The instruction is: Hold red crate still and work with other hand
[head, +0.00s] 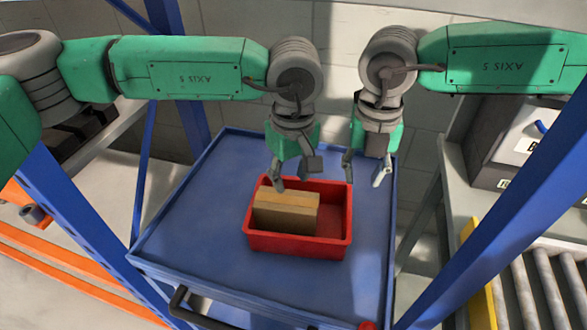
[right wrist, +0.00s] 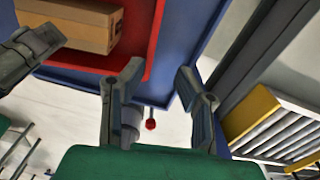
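The red crate (head: 297,245) stands on a blue cart top, with a brown cardboard box (head: 285,213) in its left part. The crate's rim (right wrist: 153,35) and the box (right wrist: 70,22) also show in the right wrist view. My left gripper (head: 296,177) is over the crate's back edge, close behind the box, its fingers apart; contact with the rim cannot be made out. My right gripper (head: 365,176) is open and empty, near the crate's back right corner. Its two spread fingers (right wrist: 158,95) show nothing between them in the right wrist view.
The blue cart top (head: 195,220) has free room left of the crate and a strip at its right. Blue posts (head: 490,210) stand on both sides. A roller conveyor (head: 535,285) is at the right, and a dark handle (head: 190,308) at the cart's front.

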